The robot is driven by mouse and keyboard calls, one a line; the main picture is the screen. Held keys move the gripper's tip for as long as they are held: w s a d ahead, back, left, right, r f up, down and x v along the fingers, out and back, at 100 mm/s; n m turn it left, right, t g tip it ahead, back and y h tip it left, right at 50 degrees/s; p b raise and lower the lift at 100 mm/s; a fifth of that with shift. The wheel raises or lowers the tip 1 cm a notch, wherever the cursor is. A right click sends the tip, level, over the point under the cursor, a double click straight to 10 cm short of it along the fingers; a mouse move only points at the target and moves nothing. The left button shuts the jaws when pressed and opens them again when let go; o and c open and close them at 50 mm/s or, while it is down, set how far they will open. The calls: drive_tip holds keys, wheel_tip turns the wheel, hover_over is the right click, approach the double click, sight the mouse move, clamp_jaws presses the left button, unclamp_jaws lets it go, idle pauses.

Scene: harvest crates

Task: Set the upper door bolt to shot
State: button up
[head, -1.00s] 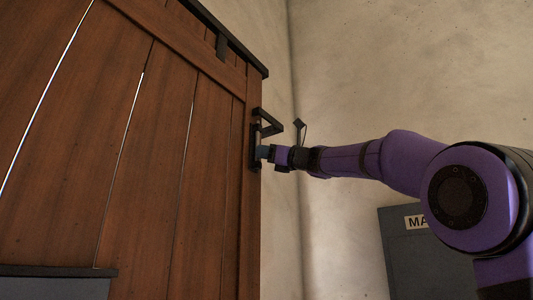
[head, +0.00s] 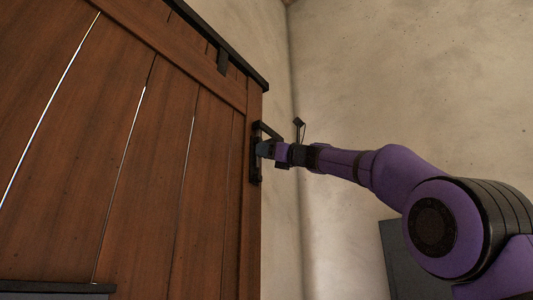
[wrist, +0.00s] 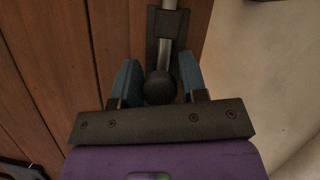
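The upper door bolt (head: 256,170) is a dark plate near the right edge of the brown plank door (head: 150,160). In the wrist view it shows as a dark plate with a pale metal rod (wrist: 169,48) and a round black knob (wrist: 160,87). My gripper (head: 263,149) is at the bolt. In the wrist view its two blue fingers (wrist: 160,80) stand apart, one on each side of the knob, with little gap. I cannot tell whether they touch it. The rod's far end and its keeper are hidden or out of frame.
A dark rail (head: 225,48) runs along the door's top. A pale wall (head: 410,90) lies to the right, with a dark grey cabinet (head: 397,255) below my arm. A dark ledge (head: 55,287) shows at the lower left.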

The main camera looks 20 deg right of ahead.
drive_tip(key=shift+o, duration=1.4)
drive_tip(key=shift+d+f, duration=0.1)
drive_tip(key=v, duration=1)
drive_tip(key=shift+s+d, duration=0.2)
drive_tip(key=shift+s, duration=0.05)
drive_tip(key=shift+f, duration=0.15)
